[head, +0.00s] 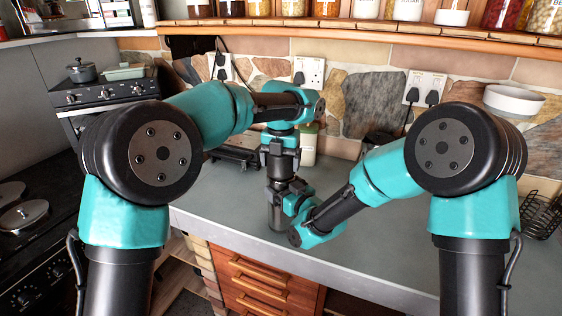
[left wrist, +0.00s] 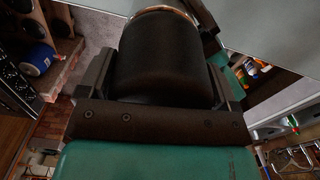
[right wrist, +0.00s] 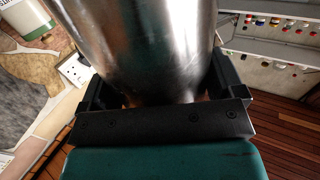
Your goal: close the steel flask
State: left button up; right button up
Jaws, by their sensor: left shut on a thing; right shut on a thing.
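The steel flask (head: 275,216) stands upright on the grey worktop in the head view. Its shiny body fills the upper middle of the right wrist view (right wrist: 140,40). My right gripper (head: 286,192) is shut around the flask body from the right. My left gripper (head: 280,150) points down directly above the flask and is shut on a black cap (left wrist: 160,60). The cap shows a thin coppery rim in the left wrist view. The cap is in line over the flask. The grippers hide the joint, so I cannot tell whether cap and flask touch.
A pale bottle with a green top (head: 308,145) stands close behind the grippers. A dark rack (head: 234,156) lies behind to the left. A wire basket (head: 541,215) is at the far right. The worktop (head: 380,235) right of the flask is clear up to its front edge.

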pick_arm(q)
jog(key=shift+r, duration=0.1)
jog(key=o, duration=0.7)
jog(key=shift+o, duration=0.2)
jog(key=shift+r, duration=2.2)
